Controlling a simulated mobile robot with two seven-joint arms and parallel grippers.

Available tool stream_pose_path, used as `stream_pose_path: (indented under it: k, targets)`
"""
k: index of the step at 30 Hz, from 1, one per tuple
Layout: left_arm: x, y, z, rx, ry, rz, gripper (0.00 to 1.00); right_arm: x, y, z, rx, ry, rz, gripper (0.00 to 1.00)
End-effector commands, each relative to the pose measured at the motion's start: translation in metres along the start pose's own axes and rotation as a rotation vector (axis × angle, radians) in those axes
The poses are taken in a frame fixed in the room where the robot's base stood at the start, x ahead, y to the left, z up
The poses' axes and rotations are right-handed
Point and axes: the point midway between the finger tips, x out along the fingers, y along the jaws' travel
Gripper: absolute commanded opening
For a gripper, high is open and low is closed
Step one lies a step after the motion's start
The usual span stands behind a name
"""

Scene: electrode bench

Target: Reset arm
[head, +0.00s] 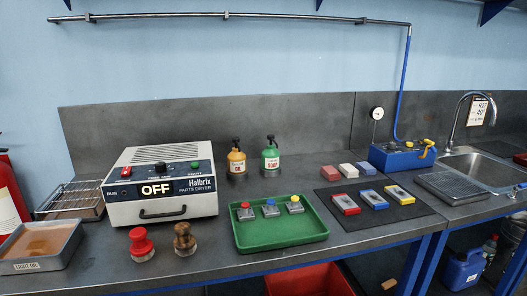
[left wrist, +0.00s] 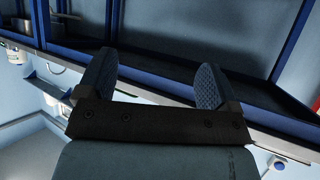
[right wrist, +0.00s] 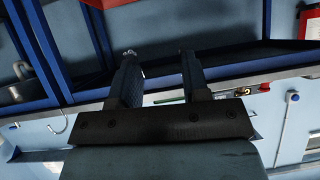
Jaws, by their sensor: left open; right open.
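My left gripper (left wrist: 152,85) shows in the left wrist view, its two fingers wide apart with nothing between them. My right gripper (right wrist: 160,80) shows in the right wrist view, its fingers also apart and empty. Neither arm shows in the head view. On the bench stands a parts dryer (head: 162,186) whose display reads OFF. A green tray (head: 283,244) holds a red, a blue and a yellow electrode piece. A dark mat (head: 412,211) carries three blocks in red, blue and yellow.
A red knob brush (head: 141,243) and a brown one (head: 185,239) stand before the dryer. Two pump bottles, yellow (head: 236,160) and green (head: 271,157), stand behind the tray. A light-oil pan (head: 42,247) is at left; a blue device (head: 400,157) and sink (head: 482,165) at right.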

Motion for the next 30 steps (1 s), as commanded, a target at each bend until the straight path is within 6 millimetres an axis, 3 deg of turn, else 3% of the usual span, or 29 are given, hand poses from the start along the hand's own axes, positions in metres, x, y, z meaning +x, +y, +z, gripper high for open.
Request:
stream_pose_path:
  k: [1, 3, 18, 23, 30]
  targets:
    - [-0.008, 0.009, 0.013, -0.051, -0.065, 0.017, 0.85, -0.004, 0.000, -0.006, 0.000, 0.000, 0.000, 0.43]
    - [-0.019, 0.005, -0.015, -0.031, -0.046, 0.010, 0.85, -0.017, -0.001, -0.028, -0.002, -0.004, 0.001, 0.43]
    - [-0.085, -0.001, -0.110, -0.011, -0.059, -0.007, 0.85, -0.088, 0.002, -0.122, -0.017, -0.011, 0.020, 0.43]
    - [-0.096, -0.003, -0.124, -0.007, -0.062, -0.011, 0.85, -0.099, 0.005, -0.133, -0.021, -0.018, 0.028, 0.43]
    - [-0.098, -0.003, -0.126, -0.006, -0.062, -0.013, 0.85, -0.100, 0.006, -0.133, -0.022, -0.017, 0.028, 0.43]
